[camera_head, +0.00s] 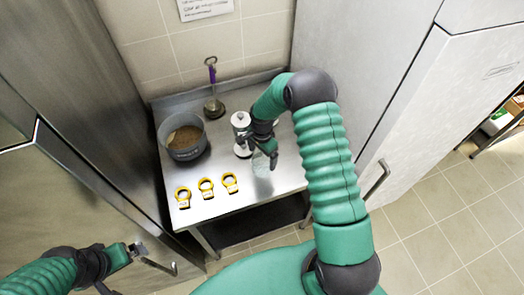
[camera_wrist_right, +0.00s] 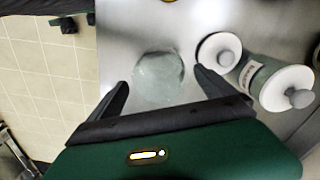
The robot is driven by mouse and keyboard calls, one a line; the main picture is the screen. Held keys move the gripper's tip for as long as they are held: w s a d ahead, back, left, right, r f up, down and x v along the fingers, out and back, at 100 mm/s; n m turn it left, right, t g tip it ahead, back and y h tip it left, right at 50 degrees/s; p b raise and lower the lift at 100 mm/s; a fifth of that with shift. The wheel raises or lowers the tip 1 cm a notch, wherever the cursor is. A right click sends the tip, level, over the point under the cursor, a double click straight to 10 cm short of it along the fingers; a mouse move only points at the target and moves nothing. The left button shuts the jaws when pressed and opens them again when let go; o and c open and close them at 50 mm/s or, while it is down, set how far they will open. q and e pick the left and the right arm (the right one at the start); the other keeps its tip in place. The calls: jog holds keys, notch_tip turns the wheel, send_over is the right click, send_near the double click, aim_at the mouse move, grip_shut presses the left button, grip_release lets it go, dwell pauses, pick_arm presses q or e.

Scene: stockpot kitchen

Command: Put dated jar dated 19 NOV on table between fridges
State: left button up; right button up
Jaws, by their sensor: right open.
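A clear glass jar (camera_head: 261,166) stands on the steel table (camera_head: 220,203) between the two fridges. In the right wrist view the same jar (camera_wrist_right: 160,78) is a pale, translucent round shape; I cannot read a date on it. My right gripper (camera_head: 264,148) is over it, open, with a finger at each side (camera_wrist_right: 165,85), and no clear grip shows. A white-ended container (camera_head: 240,120) with a small label stands just left of the gripper; its label (camera_wrist_right: 249,75) is too small to read. My left gripper (camera_head: 138,250) is low at the left, by the left fridge's handle.
A grey pot (camera_head: 185,153) with brown contents and a purple-handled ladle (camera_head: 212,92) stand at the table's back left. Several yellow ring-like tags (camera_head: 206,187) lie along the front. Tall fridges wall in the left (camera_head: 90,110) and right (camera_head: 345,60) sides.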

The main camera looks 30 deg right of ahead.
jog(key=s+a+r+n+b, duration=0.1)
jog(key=s+a+r+n, duration=0.1)
jog(key=r, duration=0.3)
jog(key=s+a+r+n, duration=0.1)
jog(key=a+r+n, duration=0.15)
jog(key=r, duration=0.35)
jog(key=s+a+r+n+t, duration=0.1)
jog(key=s+a+r+n, duration=0.25)
jog(key=s+n, duration=0.3)
jog(key=s+a+r+n+t, duration=0.2)
jog(key=s+a+n, duration=0.3)
jog(key=s, duration=0.3)
pick_arm(q)
jog(key=s+b+x, duration=0.1)
jog(key=b+x, duration=0.5)
jog(key=x, duration=0.2)
jog(key=shift+s+a+f+b, duration=0.2)
jog(key=shift+s+f+b, duration=0.15)
jog(key=shift+s, duration=0.1)
pick_arm(e)
jog(key=x, duration=0.7)
jog(key=shift+s+d, duration=0.15)
jog(key=shift+s, duration=0.1)
pick_arm(q)
jog(key=shift+d+r, duration=0.1)
jog(key=shift+d, duration=0.1)
pick_arm(e)
jog(key=shift+d, duration=0.25)
